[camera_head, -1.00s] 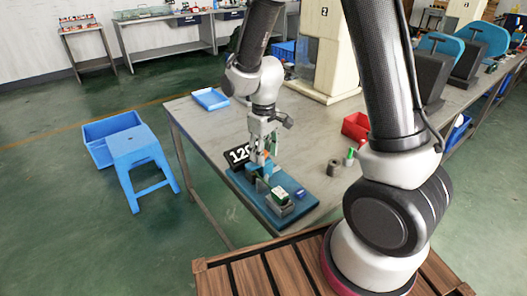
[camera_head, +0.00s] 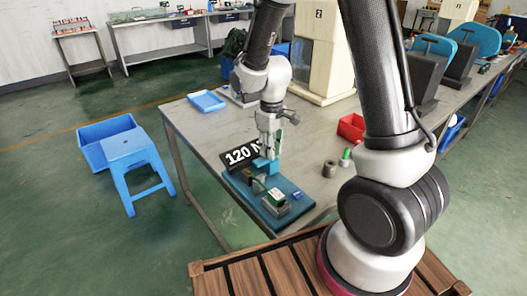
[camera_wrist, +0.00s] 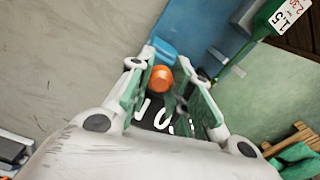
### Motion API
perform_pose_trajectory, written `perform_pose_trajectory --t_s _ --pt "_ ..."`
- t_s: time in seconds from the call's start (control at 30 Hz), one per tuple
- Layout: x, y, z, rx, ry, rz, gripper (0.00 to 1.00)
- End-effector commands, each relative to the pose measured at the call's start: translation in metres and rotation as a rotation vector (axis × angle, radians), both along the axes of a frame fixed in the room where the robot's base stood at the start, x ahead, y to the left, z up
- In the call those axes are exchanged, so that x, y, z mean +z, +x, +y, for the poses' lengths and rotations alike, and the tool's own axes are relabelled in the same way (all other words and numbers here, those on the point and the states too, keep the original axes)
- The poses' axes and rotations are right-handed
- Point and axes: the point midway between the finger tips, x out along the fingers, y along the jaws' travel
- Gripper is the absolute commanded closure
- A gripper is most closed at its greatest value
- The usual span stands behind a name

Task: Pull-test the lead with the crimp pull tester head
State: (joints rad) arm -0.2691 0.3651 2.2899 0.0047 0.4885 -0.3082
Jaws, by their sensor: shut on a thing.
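My gripper (camera_head: 268,156) is at the back of the blue tester base (camera_head: 255,212), beside the black "120 N" sign (camera_head: 241,154). In the wrist view its green-padded fingers (camera_wrist: 165,85) are shut around a piece with a round orange end (camera_wrist: 162,79), which I take for the tester head. A blue part (camera_head: 266,167) shows just below the fingers in the head view. I cannot make out the lead clearly.
A grey cylinder (camera_head: 329,169) and a green-topped piece (camera_head: 346,157) stand right of the base. A red bin (camera_head: 351,127) is behind them, and a blue tray (camera_head: 206,101) lies at the table's back left. The grey table (camera_head: 200,130) is clear between tray and sign.

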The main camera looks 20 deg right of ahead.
Motion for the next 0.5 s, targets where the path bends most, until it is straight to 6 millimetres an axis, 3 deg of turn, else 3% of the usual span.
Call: perform_pose_trajectory --t_s 0.23,0.27,0.3,0.37,0.5 --pt "0.0014 0.0034 -0.0025 0.004 -0.002 -0.007 1.0" --pt "0.0014 0.0034 -0.0025 0.004 -0.002 -0.007 0.74" --pt "0.0014 0.0034 -0.0025 0.004 -0.002 -0.007 0.67" --pt "0.0014 0.0032 -0.0024 0.003 -0.001 -0.007 0.56" --pt "0.001 0.0024 -0.0019 0.003 -0.002 -0.005 0.56"
